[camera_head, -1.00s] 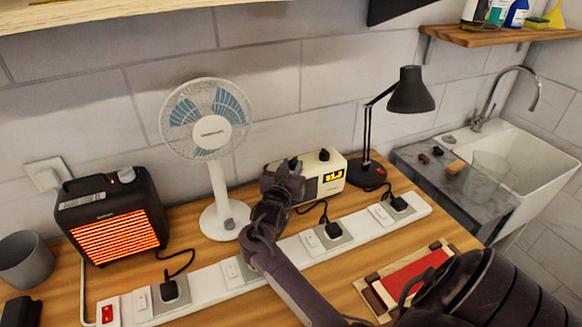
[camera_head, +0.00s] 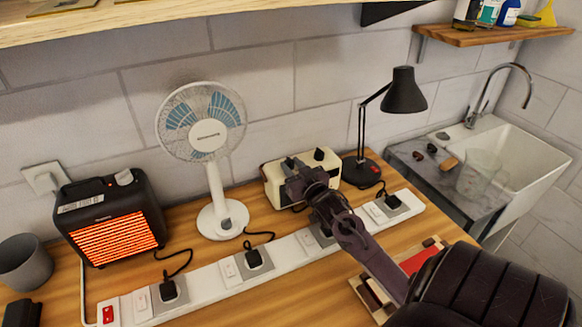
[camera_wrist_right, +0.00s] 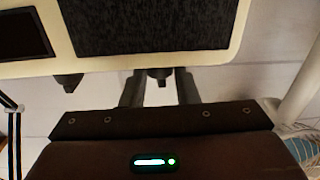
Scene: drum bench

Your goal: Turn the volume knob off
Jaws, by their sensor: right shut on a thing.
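The cream radio (camera_head: 276,184) stands on the bench against the wall, with two dark knobs on its top. My right gripper (camera_head: 291,166) is at the left knob. In the right wrist view, its fingers (camera_wrist_right: 159,88) are on both sides of this dark knob (camera_wrist_right: 158,73), shut on it. The other knob (camera_head: 319,155) is free; it also shows in the wrist view (camera_wrist_right: 68,82). My left gripper is not in view.
A white fan (camera_head: 203,135) stands left of the radio and a black lamp (camera_head: 404,92) right of it. A glowing heater (camera_head: 112,220) is at the left. A white power strip (camera_head: 205,285) with plugs runs along the front, beneath my right arm.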

